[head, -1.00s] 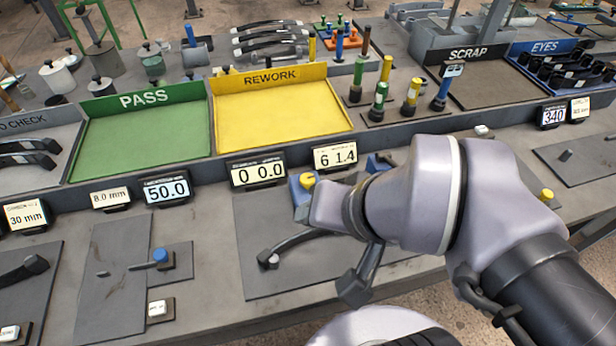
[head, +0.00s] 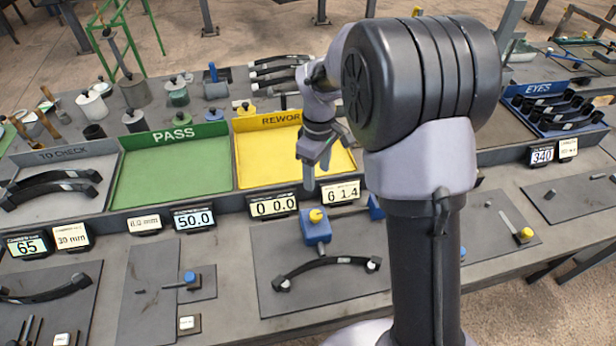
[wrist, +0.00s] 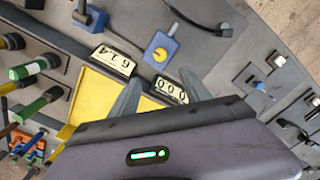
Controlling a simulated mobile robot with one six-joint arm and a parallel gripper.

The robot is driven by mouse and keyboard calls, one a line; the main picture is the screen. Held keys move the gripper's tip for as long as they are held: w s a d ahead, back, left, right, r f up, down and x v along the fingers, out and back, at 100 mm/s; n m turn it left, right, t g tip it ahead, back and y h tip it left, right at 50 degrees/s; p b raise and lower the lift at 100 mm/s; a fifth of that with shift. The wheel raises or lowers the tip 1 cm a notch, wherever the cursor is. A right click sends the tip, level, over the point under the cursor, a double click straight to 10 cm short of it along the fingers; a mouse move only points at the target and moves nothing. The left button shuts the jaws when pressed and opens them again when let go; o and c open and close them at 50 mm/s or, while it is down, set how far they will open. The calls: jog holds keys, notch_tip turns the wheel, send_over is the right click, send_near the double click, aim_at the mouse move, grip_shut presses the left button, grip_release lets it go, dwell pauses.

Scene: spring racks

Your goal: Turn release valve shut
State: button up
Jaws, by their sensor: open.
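A blue block with a yellow knob (head: 316,216), which looks like the release valve, stands at the back of a grey mat, behind a black curved spring arm (head: 325,264). The valve also shows in the wrist view (wrist: 160,54), with a thin grey lever running from its knob. My gripper (head: 315,178) is open and empty, pointing down over the front of the yellow tray. In the wrist view its two fingers (wrist: 160,92) are spread apart, and the valve lies beyond them without contact. The knob's exact turn position is too small to tell.
Displays reading 0 0.0 (head: 273,206) and 6 1.4 (head: 342,193) stand behind the valve. Behind them are the yellow REWORK tray (head: 250,160) and green PASS tray (head: 170,172). A second blue piece (head: 376,207) sits right of the valve, partly hidden by my arm.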

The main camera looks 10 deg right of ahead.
aim_at(316, 215)
notch_tip(316, 215, down, 17)
jog(key=b, duration=0.4)
jog(key=shift+f, duration=0.1)
grip_shut()
